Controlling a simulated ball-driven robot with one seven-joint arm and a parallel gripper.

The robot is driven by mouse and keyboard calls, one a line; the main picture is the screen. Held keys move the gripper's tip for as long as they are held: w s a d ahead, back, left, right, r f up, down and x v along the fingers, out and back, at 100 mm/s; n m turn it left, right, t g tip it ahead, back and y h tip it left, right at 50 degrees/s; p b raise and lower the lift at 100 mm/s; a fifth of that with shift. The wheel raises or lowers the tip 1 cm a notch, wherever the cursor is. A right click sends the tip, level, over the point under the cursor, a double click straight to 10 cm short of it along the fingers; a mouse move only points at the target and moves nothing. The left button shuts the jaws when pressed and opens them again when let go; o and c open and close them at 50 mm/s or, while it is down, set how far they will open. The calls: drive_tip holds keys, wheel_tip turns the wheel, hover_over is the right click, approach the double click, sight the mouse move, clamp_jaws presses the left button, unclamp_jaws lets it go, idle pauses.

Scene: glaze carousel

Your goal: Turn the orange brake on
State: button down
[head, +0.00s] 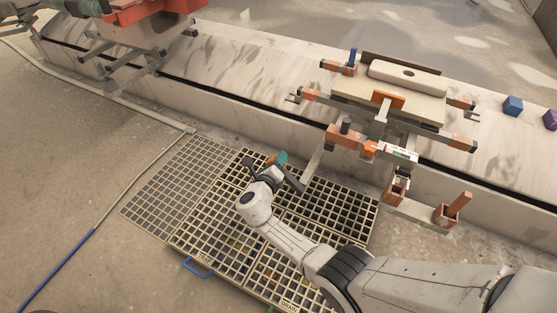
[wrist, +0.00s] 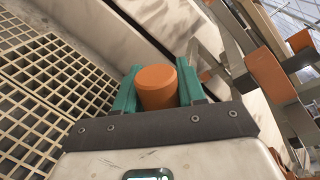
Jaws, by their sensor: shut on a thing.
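An orange cylindrical grip (wrist: 155,88), which looks like the brake's handle, stands between the teal fingers of my gripper (wrist: 157,100) in the wrist view. A finger touches or nearly touches it on each side, and my gripper is shut on it. In the head view my gripper (head: 270,161) is low over the grating, left of the carousel station. The grip is mostly hidden there by my fingers. A grey bar (head: 313,163) slants down from the station toward my gripper. I cannot tell whether the grip is joined to this bar.
The station's pale board (head: 360,101) and orange-tipped arms stand to the right on a stone track (head: 240,72). Slatted grating (head: 165,192) covers the floor below. A blue cube (head: 513,105) and a purple cube (head: 550,120) sit far right. A brown holder (head: 446,215) stands lower right.

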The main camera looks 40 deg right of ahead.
idle(0.3)
drive_tip(key=c, duration=0.8)
unclamp_jaws()
drive_tip(key=shift+o, duration=0.2)
drive_tip(key=p+v, duration=0.4)
drive_tip(key=v, duration=0.6)
drive_tip(key=shift+a, duration=0.4)
